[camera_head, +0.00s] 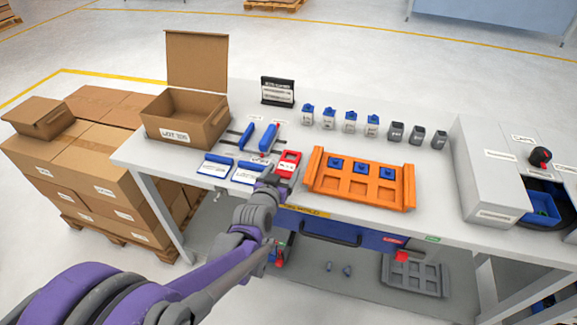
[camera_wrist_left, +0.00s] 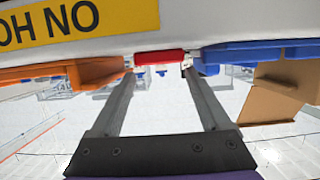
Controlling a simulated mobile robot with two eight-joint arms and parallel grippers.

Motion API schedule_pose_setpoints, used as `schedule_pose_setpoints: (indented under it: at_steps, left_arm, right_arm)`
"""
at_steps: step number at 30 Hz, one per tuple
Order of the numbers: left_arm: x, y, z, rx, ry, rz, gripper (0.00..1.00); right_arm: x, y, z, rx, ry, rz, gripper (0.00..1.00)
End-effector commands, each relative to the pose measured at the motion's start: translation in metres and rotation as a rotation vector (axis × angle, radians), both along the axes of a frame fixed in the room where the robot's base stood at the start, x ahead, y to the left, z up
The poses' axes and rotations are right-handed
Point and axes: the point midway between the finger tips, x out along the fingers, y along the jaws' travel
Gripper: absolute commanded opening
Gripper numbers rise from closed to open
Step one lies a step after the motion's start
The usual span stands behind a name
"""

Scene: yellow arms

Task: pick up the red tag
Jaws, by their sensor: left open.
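The red tag (camera_head: 289,161), a flat red piece with pale markings, lies near the table's front edge between the blue pieces and the orange tray. My left gripper (camera_head: 270,178) is at that front edge, just left of and in front of the tag. In the left wrist view, the open fingers (camera_wrist_left: 158,64) reach toward the edge. A red strip, seemingly the tag's edge (camera_wrist_left: 160,57), shows between their tips. I cannot tell whether the fingers touch it. My right gripper is not in view.
The orange tray (camera_head: 322,183) holds several blue pieces close on the right. Blue-and-white pieces (camera_head: 216,166) lie close on the left. An open cardboard box (camera_head: 187,118) stands at the back left. A yellow label (camera_head: 305,211) is on the table's front edge.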

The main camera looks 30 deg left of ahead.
Motion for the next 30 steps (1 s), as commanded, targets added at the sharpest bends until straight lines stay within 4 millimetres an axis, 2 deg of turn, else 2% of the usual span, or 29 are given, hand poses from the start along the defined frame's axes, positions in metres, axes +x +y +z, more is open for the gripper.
schedule_pose_setpoints:
  at_steps: [11,20,30]
  left_arm:
    - [0.042,0.012,-0.019,0.0,0.001,0.0,0.8]
    - [0.046,0.012,-0.019,0.0,0.001,0.0,0.78]
    - [0.046,0.012,-0.019,0.0,0.001,0.0,0.17]
  right_arm:
    - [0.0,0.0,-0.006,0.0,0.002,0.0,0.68]
    - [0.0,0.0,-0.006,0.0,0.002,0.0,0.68]
    - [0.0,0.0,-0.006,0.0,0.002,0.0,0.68]
